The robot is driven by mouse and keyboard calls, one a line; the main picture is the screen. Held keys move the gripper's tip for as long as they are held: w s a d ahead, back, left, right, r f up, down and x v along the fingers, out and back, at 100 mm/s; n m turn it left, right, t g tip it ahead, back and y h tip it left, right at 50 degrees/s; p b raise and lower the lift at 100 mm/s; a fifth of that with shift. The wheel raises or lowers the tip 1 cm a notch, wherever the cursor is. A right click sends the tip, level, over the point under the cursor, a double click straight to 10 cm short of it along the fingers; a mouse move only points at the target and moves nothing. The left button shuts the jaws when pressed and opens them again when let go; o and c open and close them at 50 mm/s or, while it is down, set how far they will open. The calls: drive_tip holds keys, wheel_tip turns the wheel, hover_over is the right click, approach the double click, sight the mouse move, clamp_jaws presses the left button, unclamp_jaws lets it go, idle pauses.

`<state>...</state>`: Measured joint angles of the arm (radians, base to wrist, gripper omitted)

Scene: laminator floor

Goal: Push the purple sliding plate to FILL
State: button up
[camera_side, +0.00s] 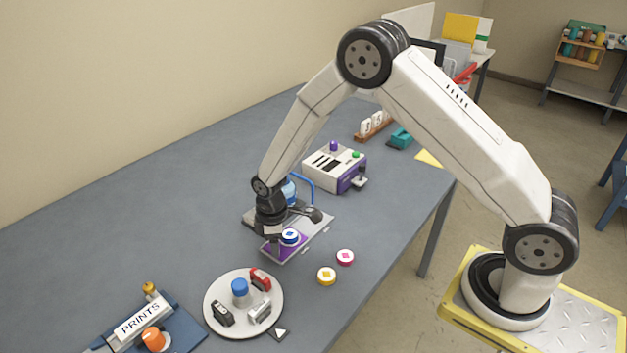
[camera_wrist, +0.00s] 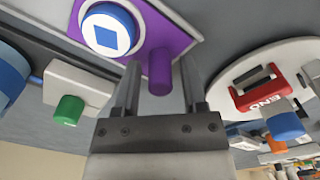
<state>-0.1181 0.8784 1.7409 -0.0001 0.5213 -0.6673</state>
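The purple sliding plate (camera_side: 270,251) lies at the near left end of a grey fixture (camera_side: 318,224) on the table. A blue round piece (camera_side: 290,236) with a white face and blue square sits on the plate. In the wrist view the purple plate (camera_wrist: 176,38) carries this blue piece (camera_wrist: 107,29) and an upright purple knob (camera_wrist: 160,72). My gripper (camera_wrist: 160,68) is open, with the knob between its fingers and a gap showing on each side. In the side view my gripper (camera_side: 277,241) is low over the plate and hides part of it. No FILL marking is readable.
A round white tray (camera_side: 212,308) with red, black and grey pieces stands nearby. Yellow (camera_side: 327,276) and pink (camera_side: 345,257) discs lie in front. A white-and-purple box (camera_side: 325,171) stands behind. A green knob (camera_wrist: 68,110) on a white block shows in the wrist view.

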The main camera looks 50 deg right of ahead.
clamp_jaws()
idle(1.2)
